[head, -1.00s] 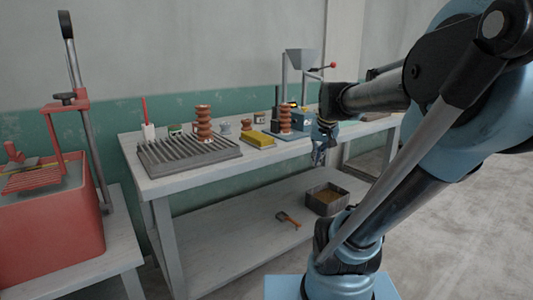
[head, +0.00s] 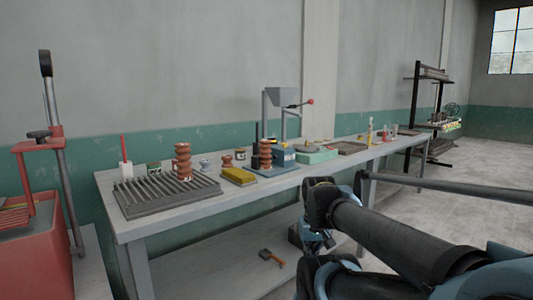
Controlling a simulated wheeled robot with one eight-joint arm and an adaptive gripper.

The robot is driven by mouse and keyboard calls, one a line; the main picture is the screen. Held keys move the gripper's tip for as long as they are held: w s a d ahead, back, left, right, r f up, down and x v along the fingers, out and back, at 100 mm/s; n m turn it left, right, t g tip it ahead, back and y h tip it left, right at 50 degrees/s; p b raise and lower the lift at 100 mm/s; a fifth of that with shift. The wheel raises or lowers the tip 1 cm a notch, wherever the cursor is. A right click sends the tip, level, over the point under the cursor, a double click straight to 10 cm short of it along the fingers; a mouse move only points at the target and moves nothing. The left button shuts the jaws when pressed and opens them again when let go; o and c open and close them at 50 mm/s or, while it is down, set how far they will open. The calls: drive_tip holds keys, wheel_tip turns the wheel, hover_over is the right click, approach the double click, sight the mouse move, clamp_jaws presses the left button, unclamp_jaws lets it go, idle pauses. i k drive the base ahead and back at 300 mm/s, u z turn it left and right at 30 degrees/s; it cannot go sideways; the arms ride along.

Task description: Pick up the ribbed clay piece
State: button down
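A tall ribbed reddish-brown clay piece (head: 183,162) stands upright at the back right of the grey grooved rack (head: 140,203) on the workbench. A second ribbed brown piece (head: 265,153) stands on the blue-based device with a grey hopper (head: 280,96). A small brown piece (head: 227,161) sits between them. I cannot tell which one the task means. My gripper (head: 318,244) hangs at the bench's front edge, below the top and right of all these pieces, apart from them. Its fingers are small and dark, partly hidden by my arm, so their opening is unclear.
A yellow block (head: 239,176), a white pot with a red handle (head: 123,167) and small jars stand around the pieces on the workbench (head: 209,204). A red machine (head: 35,245) stands at left. A brush-like tool (head: 270,257) lies on the lower shelf. Floor at right is clear.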

sight(265, 161)
drive_tip(key=k, duration=1)
drive_tip(key=z, duration=1.15)
drive_tip(key=i, duration=1.75)
drive_tip(key=u, duration=1.85)
